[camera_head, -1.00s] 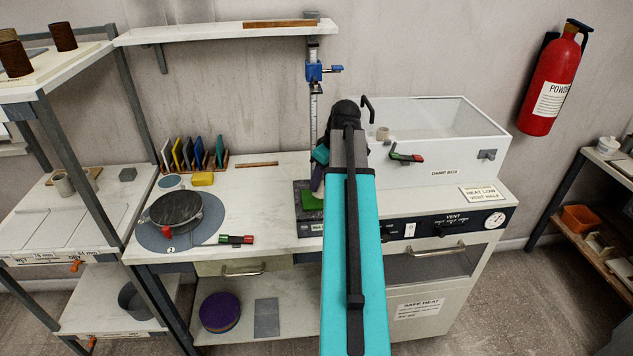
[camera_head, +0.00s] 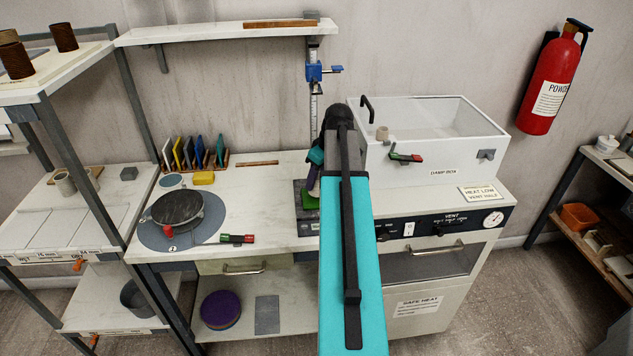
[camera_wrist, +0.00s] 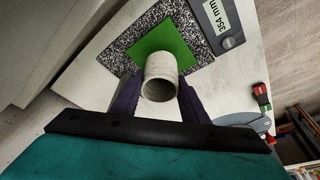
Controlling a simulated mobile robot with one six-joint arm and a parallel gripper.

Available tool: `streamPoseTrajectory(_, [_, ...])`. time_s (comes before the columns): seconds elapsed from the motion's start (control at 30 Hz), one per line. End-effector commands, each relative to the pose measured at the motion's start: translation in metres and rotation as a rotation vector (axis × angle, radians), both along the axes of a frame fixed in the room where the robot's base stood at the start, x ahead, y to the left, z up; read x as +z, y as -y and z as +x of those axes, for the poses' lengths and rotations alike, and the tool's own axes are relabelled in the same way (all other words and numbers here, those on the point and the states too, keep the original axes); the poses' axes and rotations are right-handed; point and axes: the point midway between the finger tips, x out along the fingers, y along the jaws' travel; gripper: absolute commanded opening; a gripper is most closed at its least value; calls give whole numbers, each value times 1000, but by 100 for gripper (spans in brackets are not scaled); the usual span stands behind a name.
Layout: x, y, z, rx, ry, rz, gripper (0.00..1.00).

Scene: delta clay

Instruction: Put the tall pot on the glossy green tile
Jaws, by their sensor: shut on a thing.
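The tall pot (camera_wrist: 160,72) is a pale grey, open-topped cylinder in the middle of the wrist view. My gripper (camera_wrist: 159,84) is shut on it, with a dark purple finger on either side. The glossy green tile (camera_wrist: 165,40) lies on a black-and-white speckled plate (camera_wrist: 118,50) beyond the pot. The pot overlaps the tile's near part in that view; I cannot tell whether they touch. In the head view the tile (camera_head: 311,202) shows partly beside my arm, below a purple finger. The pot is hidden there.
A digital readout (camera_wrist: 218,14) sits beside the plate. A measuring column with a blue clamp (camera_head: 314,72) rises behind the tile. The clear-lidded damp box (camera_head: 440,150) stands right of my arm.

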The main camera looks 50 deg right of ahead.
Motion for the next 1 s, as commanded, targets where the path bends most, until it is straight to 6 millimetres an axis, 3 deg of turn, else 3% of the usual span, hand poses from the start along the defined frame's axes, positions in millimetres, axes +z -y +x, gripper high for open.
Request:
streamPoseTrajectory(0.23, [-17, 0, 0, 0, 0, 0, 14])
streamPoseTrajectory(0.73, [-22, 0, 0, 1, 0, 0, 14])
streamPoseTrajectory(0.77, [-22, 0, 0, 1, 0, 0, 42])
streamPoseTrajectory(0.8, [-22, 0, 0, 1, 0, 0, 48])
streamPoseTrajectory(0.87, [-22, 0, 0, 1, 0, 0, 59])
streamPoseTrajectory(1.0, [-22, 0, 0, 1, 0, 0, 59])
